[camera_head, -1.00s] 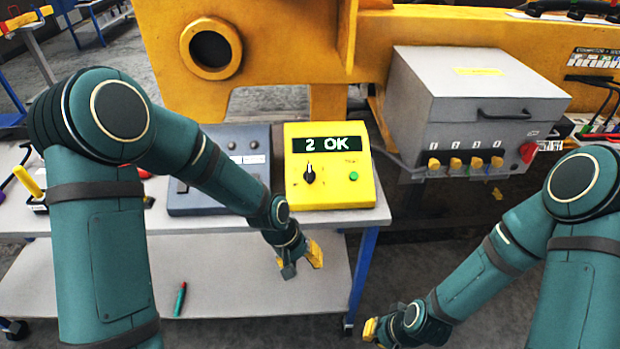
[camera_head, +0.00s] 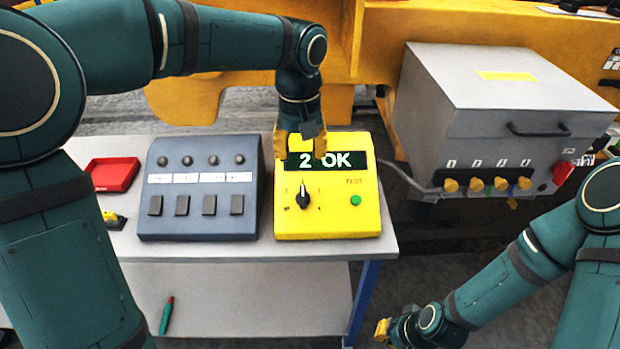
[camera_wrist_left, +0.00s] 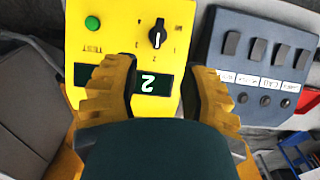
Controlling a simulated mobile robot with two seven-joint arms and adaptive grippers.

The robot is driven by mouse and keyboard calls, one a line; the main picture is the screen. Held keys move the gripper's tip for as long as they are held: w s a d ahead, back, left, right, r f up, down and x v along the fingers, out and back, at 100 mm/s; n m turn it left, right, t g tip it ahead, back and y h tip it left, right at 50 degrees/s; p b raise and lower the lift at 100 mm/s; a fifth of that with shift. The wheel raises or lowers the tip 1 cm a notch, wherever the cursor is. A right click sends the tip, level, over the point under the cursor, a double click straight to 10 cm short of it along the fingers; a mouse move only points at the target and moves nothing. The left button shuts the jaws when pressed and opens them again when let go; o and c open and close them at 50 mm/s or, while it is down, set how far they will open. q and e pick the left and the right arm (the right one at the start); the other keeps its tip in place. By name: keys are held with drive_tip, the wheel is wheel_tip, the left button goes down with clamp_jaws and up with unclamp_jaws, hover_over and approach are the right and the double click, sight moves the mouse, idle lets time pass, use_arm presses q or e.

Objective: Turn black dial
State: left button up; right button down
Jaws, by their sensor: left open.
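The black dial (camera_head: 302,198) is on the front left of the yellow test box (camera_head: 335,222), its white pointer line pointing roughly up. It also shows in the left wrist view (camera_wrist_left: 157,36), beyond the fingertips. The box's display (camera_head: 328,161) reads "2 OK". My left gripper (camera_head: 301,150) is open and empty above the back of the box, apart from the dial. In the left wrist view its yellow fingers (camera_wrist_left: 164,66) flank the display. My right gripper (camera_head: 382,330) is low at the bottom, away from the box; its jaw opening is unclear.
A green button (camera_head: 355,200) sits right of the dial. A blue-grey switch panel (camera_head: 200,222) stands close left of the box, with a red tray (camera_head: 112,174) beyond. A grey cabinet (camera_head: 490,95) with yellow knobs is to the right. A red-green pen (camera_head: 167,315) lies on the lower shelf.

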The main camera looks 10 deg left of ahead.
sight(303, 196)
use_arm(q)
drive_tip(key=f+b, duration=0.3)
drive_tip(key=f, duration=0.9)
drive_tip(key=shift+w+f, duration=0.15)
drive_tip(key=shift+w, duration=0.05)
drive_tip(key=shift+f, duration=0.75)
use_arm(e)
drive_tip(key=shift+w+f, duration=0.3)
drive_tip(key=shift+f, duration=0.55)
drive_tip(key=shift+w+f, duration=0.3)
drive_tip(key=shift+f, duration=0.55)
use_arm(q)
clamp_jaws()
